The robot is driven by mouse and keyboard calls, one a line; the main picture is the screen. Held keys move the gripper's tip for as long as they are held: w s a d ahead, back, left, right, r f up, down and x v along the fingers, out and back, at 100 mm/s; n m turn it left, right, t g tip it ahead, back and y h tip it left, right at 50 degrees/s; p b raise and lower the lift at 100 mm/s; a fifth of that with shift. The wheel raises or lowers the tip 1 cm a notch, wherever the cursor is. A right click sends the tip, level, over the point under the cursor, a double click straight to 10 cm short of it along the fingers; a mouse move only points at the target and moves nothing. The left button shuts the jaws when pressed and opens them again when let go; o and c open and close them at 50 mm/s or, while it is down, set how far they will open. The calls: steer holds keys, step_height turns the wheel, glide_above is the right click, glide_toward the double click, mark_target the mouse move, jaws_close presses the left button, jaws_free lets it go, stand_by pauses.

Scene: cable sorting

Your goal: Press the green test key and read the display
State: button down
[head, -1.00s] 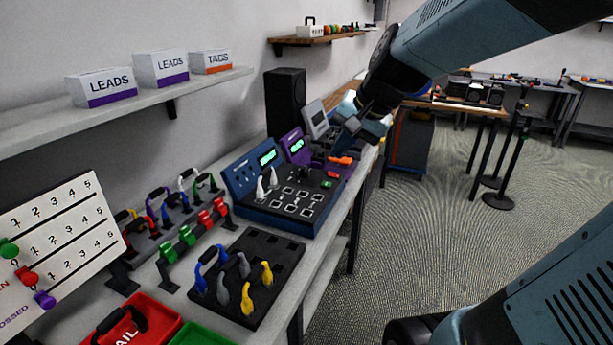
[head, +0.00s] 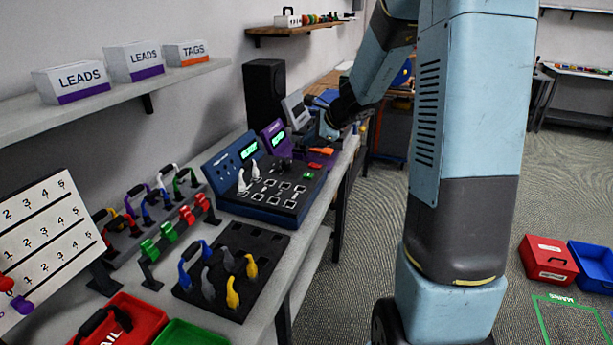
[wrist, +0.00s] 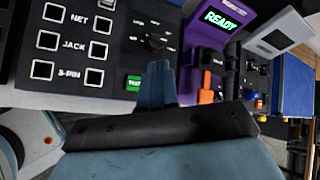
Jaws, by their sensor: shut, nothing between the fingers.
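The green test key (wrist: 133,83) shows in the wrist view on the black panel of the blue tester, below a dark rotary knob (wrist: 157,43). It is small in the head view (head: 308,176). My gripper (wrist: 158,70) is shut and empty; its fingertips are just right of the key in the wrist view, and I cannot tell their height above the panel. In the head view my gripper (head: 326,128) is near the units behind the blue tester (head: 262,212). The tester's display (head: 249,150) is lit, its text too small to read surely. A purple unit's display (wrist: 220,20) reads READY.
Two white plugs (head: 243,181) stand on the tester's left side. A black block with several coloured cables (head: 235,292) sits in front of it. A grey unit (wrist: 273,38) and orange piece (wrist: 206,88) are close to my gripper. A black speaker (head: 264,95) stands behind.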

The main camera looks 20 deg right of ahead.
mark_target(311, 176)
steer(key=shift+f, duration=0.1)
stand_by(0.3)
steer(key=shift+f, duration=4.3)
steer(key=shift+s+f, duration=0.1)
steer(key=shift+f, duration=0.6)
steer(key=shift+r, duration=0.8)
steer(key=shift+r, duration=2.5)
